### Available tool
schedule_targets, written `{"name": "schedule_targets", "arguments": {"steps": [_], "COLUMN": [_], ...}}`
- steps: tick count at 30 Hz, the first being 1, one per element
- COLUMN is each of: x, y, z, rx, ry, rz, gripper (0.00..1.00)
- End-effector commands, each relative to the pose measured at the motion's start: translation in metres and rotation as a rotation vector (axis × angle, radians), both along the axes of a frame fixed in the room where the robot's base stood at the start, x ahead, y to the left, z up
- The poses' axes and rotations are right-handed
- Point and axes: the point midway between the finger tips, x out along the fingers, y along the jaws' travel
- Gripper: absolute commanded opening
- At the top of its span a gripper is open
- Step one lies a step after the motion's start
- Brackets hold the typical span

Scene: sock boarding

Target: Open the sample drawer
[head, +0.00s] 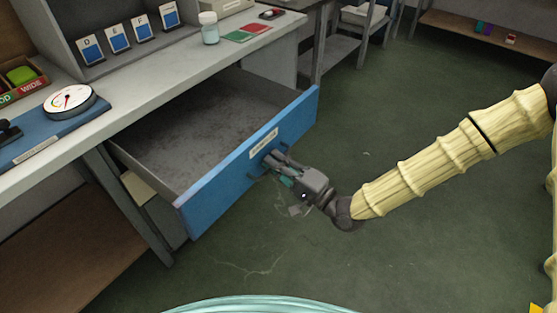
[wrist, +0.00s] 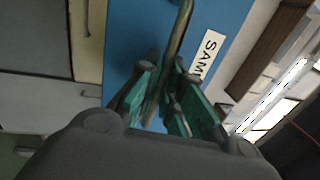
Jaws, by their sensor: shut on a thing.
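The sample drawer (head: 205,185) has a blue front with a white label, and it stands pulled well out from under the bench in the head view. Its inside is grey and looks empty. My gripper (head: 272,165) is at the middle of the blue front, just below the label. In the wrist view the drawer front (wrist: 215,25) fills the middle, with part of the label readable as "SAM". My gripper's green-padded fingers (wrist: 165,88) are shut on the metal drawer handle (wrist: 178,45). The handle is partly hidden by the fingers in the head view.
The bench top (head: 150,85) above carries a dial gauge (head: 69,101), a jar (head: 209,28), lettered cards and red and green pads (head: 247,33). A bench leg (head: 130,205) stands left of the drawer.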

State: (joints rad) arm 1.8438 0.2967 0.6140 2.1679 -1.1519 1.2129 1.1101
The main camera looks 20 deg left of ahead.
Motion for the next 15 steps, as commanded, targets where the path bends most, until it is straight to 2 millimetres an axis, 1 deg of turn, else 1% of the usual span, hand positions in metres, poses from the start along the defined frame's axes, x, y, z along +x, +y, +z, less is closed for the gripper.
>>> {"name": "schedule_targets", "arguments": {"steps": [1, 5, 6, 7, 15], "x": [-0.0026, -0.0026, -0.0025, -0.0024, -0.0008], "y": [0.0008, 0.0005, 0.0004, 0.0004, -0.001], "z": [-0.0013, -0.0013, -0.0014, -0.0013, -0.0008], "rx": [-0.002, -0.002, -0.002, -0.002, -0.001], "ry": [0.002, 0.002, 0.002, 0.002, 0.002], "rz": [0.005, 0.004, 0.004, 0.004, 0.0], "gripper": [0.0, 0.0, 0.14, 0.18, 0.18]}}
